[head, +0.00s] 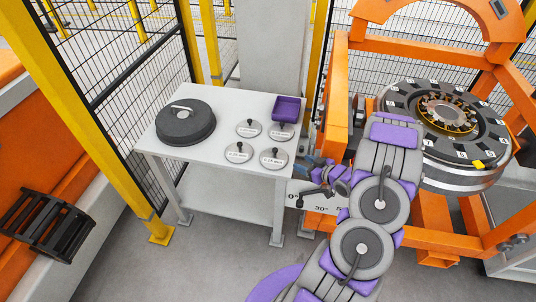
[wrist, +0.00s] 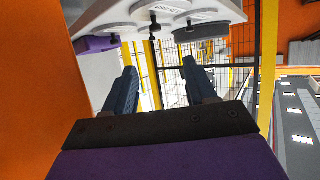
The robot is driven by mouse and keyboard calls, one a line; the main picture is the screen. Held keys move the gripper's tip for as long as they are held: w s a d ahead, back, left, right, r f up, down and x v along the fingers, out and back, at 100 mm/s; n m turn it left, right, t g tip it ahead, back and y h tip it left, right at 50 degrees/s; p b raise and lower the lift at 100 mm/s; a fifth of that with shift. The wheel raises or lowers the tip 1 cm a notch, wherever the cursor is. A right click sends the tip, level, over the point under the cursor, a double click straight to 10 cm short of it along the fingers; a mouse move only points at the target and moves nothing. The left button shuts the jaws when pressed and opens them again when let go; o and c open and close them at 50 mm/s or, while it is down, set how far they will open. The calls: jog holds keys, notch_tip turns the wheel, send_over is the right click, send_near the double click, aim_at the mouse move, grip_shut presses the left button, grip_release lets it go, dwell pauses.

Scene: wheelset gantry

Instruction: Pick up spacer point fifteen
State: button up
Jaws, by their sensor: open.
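Several round grey spacers with dark knobs sit on the white table in the head view: one back left (head: 248,129), one back right (head: 281,131), one front left (head: 238,154) and one front right (head: 273,159). Their labels are too small to read surely, so I cannot tell which one is point fifteen. My gripper (head: 308,177) is off the table's right edge, apart from the spacers. In the wrist view my gripper (wrist: 160,72) is open and empty, its two blue fingers apart. Spacers (wrist: 170,7) show there at the top, upside down.
The white table (head: 213,109) also holds a dark round lidded thing (head: 185,123) and a purple tray (head: 287,108). An orange gantry (head: 337,101) with a wheel-like ring (head: 440,115) stands right. A yellow post (head: 95,115) and mesh fence stand left and behind.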

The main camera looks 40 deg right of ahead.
jog(key=b, duration=0.2)
send_near(277, 150)
jog(key=x, duration=0.9)
jog(key=shift+a, duration=0.1)
jog(key=shift+s, duration=0.1)
grip_shut()
